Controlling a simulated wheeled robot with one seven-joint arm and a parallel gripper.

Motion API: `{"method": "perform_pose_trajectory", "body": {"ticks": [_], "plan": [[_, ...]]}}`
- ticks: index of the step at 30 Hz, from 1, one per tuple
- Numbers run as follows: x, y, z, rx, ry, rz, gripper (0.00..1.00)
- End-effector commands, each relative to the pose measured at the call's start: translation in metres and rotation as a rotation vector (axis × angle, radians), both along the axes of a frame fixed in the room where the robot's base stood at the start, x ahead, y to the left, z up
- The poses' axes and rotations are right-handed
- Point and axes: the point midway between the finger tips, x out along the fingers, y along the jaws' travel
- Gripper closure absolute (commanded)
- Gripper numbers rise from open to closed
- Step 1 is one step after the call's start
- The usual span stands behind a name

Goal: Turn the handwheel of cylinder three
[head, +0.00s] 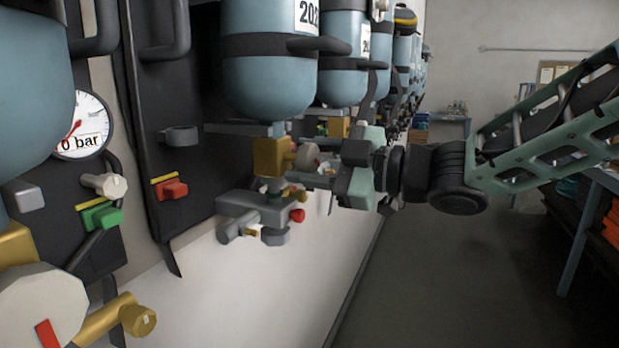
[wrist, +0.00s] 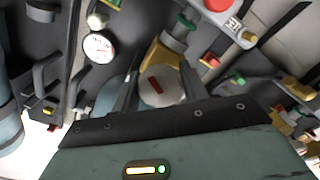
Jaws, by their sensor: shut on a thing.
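My gripper (head: 322,168) reaches in from the right in the head view, at the brass valve (head: 272,157) under a blue cylinder (head: 268,70) labelled "202" and a cut-off digit. It is shut on the pale grey handwheel (head: 307,156) of this valve. In the wrist view, the handwheel (wrist: 163,86) sits between the two dark fingers, its red mark tilted, and the brass body (wrist: 162,55) lies behind it. The fingers partly hide the wheel's rim. I cannot read which cylinder number this is.
A grey fitting with a red knob (head: 297,215) hangs just below the valve. More blue cylinders (head: 342,80) stand in a row behind. At the near left are a gauge (head: 82,125) and another handwheel (head: 40,308).

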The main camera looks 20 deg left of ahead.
Motion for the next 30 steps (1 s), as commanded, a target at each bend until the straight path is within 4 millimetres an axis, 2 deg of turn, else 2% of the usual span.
{"method": "perform_pose_trajectory", "body": {"ticks": [18,19,21,30], "plan": [[0.0,-0.0002,0.0,-0.004,-0.045,0.001,0.79],[0.0,-0.0002,0.0,-0.004,-0.045,0.001,0.53],[0.0,-0.0002,0.0,-0.004,-0.045,0.001,0.34],[0.0001,-0.001,0.0,-0.004,-0.044,0.0,0.34]]}}
